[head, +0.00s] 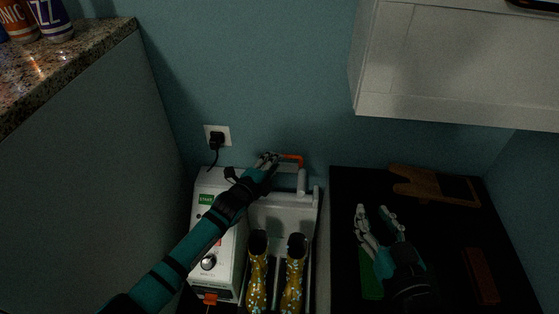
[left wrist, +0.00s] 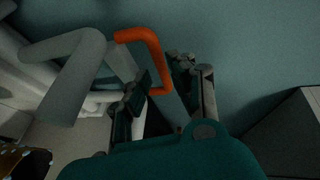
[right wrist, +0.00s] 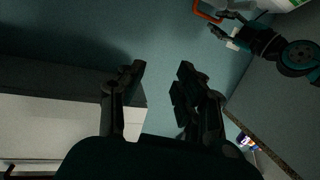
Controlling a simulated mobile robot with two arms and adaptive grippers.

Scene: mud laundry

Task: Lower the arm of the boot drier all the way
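The boot drier (head: 215,180) is a white machine with a control panel, standing against the teal wall. The orange grip of its arm (head: 292,157) is at the top back, on a white bar. In the left wrist view the orange grip (left wrist: 155,58) lies between the fingers of my left gripper (left wrist: 162,92), which are apart; contact cannot be told. In the head view my left gripper (head: 268,160) is at the left end of the grip. My right gripper (head: 376,212) is open and empty over the black surface. The orange grip also shows in the right wrist view (right wrist: 206,12).
Yellow patterned boots (head: 293,270) stand at the drier's front. A wooden object (head: 415,184), a green item (head: 370,275) and a reddish block (head: 481,275) are on the black surface (head: 450,230). A white cabinet (head: 450,65) hangs upper right; a granite counter (head: 75,55) is left.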

